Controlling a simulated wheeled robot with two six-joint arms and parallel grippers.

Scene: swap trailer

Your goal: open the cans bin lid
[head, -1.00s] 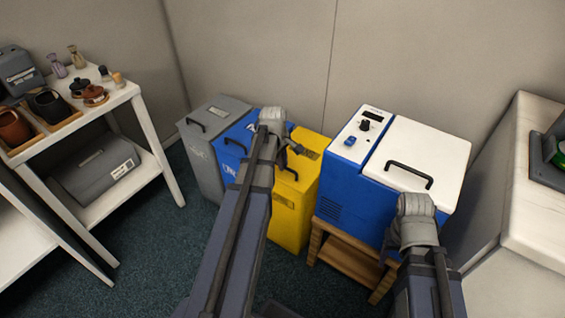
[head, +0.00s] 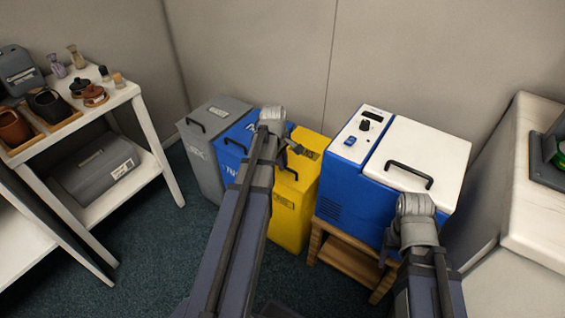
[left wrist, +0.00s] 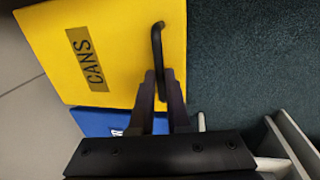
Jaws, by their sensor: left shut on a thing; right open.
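The yellow cans bin (head: 287,222) stands at the right end of a row of bins, partly behind my left arm. Its lid, labelled CANS, looks closed; it fills the upper left of the left wrist view (left wrist: 120,40). A black bar handle (left wrist: 157,45) sits at the lid's edge. My left gripper (left wrist: 166,88) is shut on this handle; in the head view its fingers are mostly hidden by the arm. My right gripper (head: 388,248) is open and mostly hidden behind its own wrist, in front of the blue and white cooler.
A blue bin (head: 232,140) and a grey bin (head: 203,165) stand left of the cans bin. The blue and white cooler (head: 425,145) on a wooden stand (head: 345,258) is close on its right. A white shelf (head: 150,125) stands left, a pale counter (head: 535,205) right.

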